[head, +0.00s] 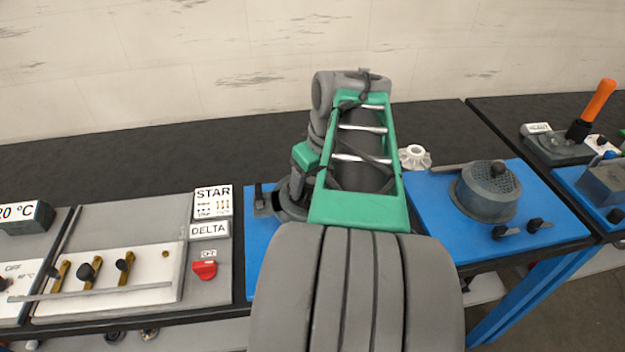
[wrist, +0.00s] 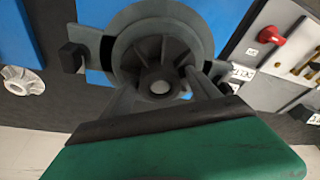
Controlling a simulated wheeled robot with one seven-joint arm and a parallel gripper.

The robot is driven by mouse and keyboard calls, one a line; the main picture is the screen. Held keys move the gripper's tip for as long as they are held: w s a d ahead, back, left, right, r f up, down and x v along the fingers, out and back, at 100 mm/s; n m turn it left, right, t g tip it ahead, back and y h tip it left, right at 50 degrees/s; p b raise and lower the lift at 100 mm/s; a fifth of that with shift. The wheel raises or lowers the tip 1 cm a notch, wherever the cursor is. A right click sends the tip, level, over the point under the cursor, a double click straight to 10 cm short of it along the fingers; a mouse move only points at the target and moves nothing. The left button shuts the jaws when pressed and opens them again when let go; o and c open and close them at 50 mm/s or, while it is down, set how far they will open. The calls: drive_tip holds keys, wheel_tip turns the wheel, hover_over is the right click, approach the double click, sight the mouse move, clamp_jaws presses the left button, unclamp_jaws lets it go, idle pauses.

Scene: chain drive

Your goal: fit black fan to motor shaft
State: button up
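A dark ribbed wheel, which looks like the black fan (wrist: 160,45), shows in the wrist view inside a larger grey round rim (wrist: 203,22). The fingers of my gripper (wrist: 165,88) reach to either side of this centre. I cannot tell whether they press on it. In the head view my gripper (head: 290,200) is over the left blue board (head: 262,222), at a dark round part (head: 268,203); my arm hides most of it.
A white fan (head: 415,157) lies on the dark bench behind the right blue board (head: 440,205); it also shows in the wrist view (wrist: 22,80). A grey mesh cover (head: 487,192) stands on that board. A switch panel (head: 210,250) is left of my gripper.

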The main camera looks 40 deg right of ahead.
drive_tip(key=shift+o, duration=0.4)
drive_tip(key=p+v, duration=0.1)
drive_tip(key=v, duration=0.7)
drive_tip(key=shift+f, duration=0.1)
drive_tip(key=shift+w, duration=0.1)
